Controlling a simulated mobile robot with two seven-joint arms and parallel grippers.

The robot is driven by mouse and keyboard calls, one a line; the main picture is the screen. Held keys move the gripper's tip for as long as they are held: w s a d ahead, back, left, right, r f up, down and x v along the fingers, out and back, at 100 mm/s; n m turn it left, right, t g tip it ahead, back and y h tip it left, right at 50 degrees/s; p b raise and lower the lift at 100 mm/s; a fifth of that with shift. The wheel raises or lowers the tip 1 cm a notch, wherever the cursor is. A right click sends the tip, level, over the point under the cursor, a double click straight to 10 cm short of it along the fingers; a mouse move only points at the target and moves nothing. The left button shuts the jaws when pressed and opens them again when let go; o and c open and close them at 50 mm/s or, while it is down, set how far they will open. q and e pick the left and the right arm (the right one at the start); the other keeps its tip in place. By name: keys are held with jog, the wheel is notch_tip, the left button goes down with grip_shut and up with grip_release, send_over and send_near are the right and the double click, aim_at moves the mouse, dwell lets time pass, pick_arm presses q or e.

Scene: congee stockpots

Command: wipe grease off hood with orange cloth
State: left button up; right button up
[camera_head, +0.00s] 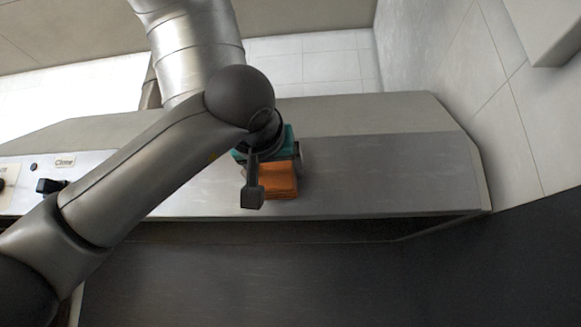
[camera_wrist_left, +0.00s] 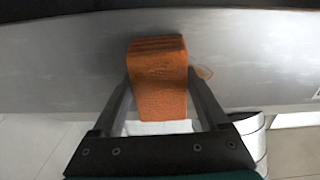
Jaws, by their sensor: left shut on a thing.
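The orange cloth (camera_head: 278,180) is a folded block held between the fingers of my left gripper (camera_head: 274,176). In the left wrist view the cloth (camera_wrist_left: 158,82) fills the space between both fingers, and its far end lies over the grey metal hood face (camera_wrist_left: 75,75). I cannot tell whether it presses on the metal. The hood (camera_head: 385,165) spans the middle of the head view. A faint brownish-orange grease mark (camera_wrist_left: 205,73) shows just right of the cloth in the left wrist view. The cloth and gripper hide part of the hood. My right gripper is not in view.
A silver duct (camera_head: 195,50) rises behind my left arm. A control panel with a dark knob (camera_head: 50,186) and a label is at the hood's left. A tiled wall (camera_head: 500,110) stands at the right. The hood's right part is clear.

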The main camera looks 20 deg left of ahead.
pick_arm(q)
jog(key=shift+s+a, duration=0.3)
jog(key=shift+a, duration=0.95)
jog(key=shift+s+a, duration=0.3)
jog(key=shift+a, duration=1)
jog(key=shift+s+a, duration=0.3)
jog(key=shift+a, duration=0.95)
jog(key=shift+s, duration=0.1)
send_near(239, 177)
jog(key=shift+a+b, duration=0.2)
jog(key=shift+b, duration=0.2)
jog(key=v, duration=0.2)
jog(key=shift+s+d, duration=0.2)
jog(key=shift+s, duration=0.15)
jog(key=shift+w, duration=0.15)
